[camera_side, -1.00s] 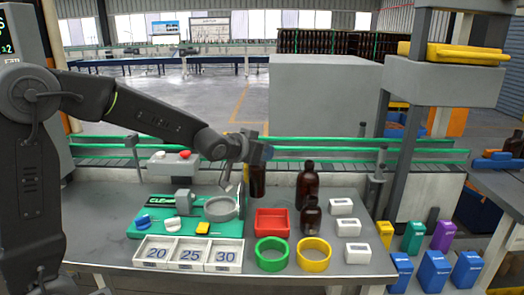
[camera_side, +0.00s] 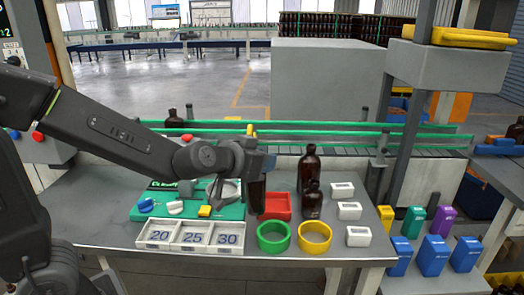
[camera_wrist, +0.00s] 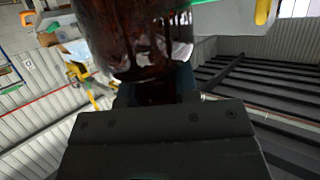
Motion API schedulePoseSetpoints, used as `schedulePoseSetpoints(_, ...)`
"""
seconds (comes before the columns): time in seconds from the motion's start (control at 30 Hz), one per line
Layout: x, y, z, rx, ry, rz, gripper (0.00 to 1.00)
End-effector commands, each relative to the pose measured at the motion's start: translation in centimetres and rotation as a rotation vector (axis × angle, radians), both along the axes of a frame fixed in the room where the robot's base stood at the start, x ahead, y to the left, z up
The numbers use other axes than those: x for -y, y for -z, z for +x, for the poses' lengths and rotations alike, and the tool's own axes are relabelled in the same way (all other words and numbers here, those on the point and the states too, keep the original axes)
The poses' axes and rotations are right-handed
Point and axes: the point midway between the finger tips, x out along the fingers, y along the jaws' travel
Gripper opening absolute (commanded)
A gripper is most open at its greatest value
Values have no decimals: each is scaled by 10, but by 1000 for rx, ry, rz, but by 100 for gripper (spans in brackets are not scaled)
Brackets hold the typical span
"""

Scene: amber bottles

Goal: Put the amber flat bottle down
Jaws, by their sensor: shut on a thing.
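My gripper (camera_side: 262,165) is shut on the amber flat bottle (camera_side: 257,196), a dark brown bottle held roughly upright below the jaws. In the side view it hangs in front of the left part of the red tray (camera_side: 279,205), to the right of the green board. I cannot tell whether its base touches anything. In the wrist view the amber flat bottle (camera_wrist: 135,40) fills the upper middle, close to the camera, and the jaws are mostly hidden behind the wrist housing.
A tall brown bottle (camera_side: 308,172) and a short one (camera_side: 312,203) stand right of the tray. Green (camera_side: 273,237) and yellow (camera_side: 315,238) rings lie in front. A numbered white tray (camera_side: 194,236) is at front left. Small white boxes (camera_side: 349,211) stand at right.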

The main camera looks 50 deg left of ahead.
Motion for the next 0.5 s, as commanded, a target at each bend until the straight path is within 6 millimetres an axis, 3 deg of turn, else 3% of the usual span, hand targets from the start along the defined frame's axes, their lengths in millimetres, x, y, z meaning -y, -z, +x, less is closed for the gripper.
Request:
schedulePoseSetpoints(0.27,14,-5,-14,2,0,0,0)
schedulePoseSetpoints(0.5,16,-44,-15,7,-1,-3,0)
